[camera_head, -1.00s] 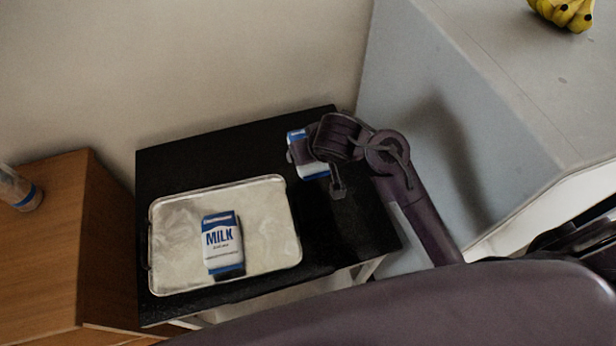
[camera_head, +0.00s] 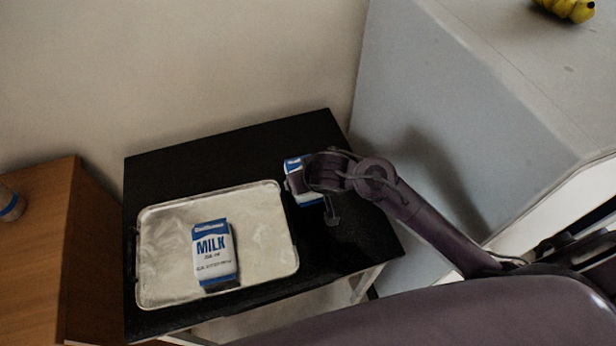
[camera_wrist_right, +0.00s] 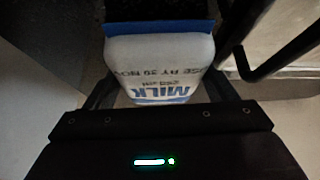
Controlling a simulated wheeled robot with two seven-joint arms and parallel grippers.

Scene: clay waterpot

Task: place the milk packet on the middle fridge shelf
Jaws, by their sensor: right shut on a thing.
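My right gripper (camera_head: 304,181) is shut on a blue and white milk packet (camera_head: 293,166), above the right side of the black table. The held packet also fills the middle of the right wrist view (camera_wrist_right: 160,60), upside down in the picture, between the fingers. A second milk packet (camera_head: 213,254) lies or stands on the metal tray (camera_head: 265,205) at the left; nothing touches it. The inside of the fridge and its middle shelf do not show. My left gripper does not show.
The black table (camera_head: 225,155) carries the tray. A large grey cabinet (camera_head: 420,95), with bananas (camera_head: 570,9) on top, stands to the right. A wooden cabinet (camera_head: 40,230) with a bottle (camera_head: 10,204) is at the left. A pale wall closes the back.

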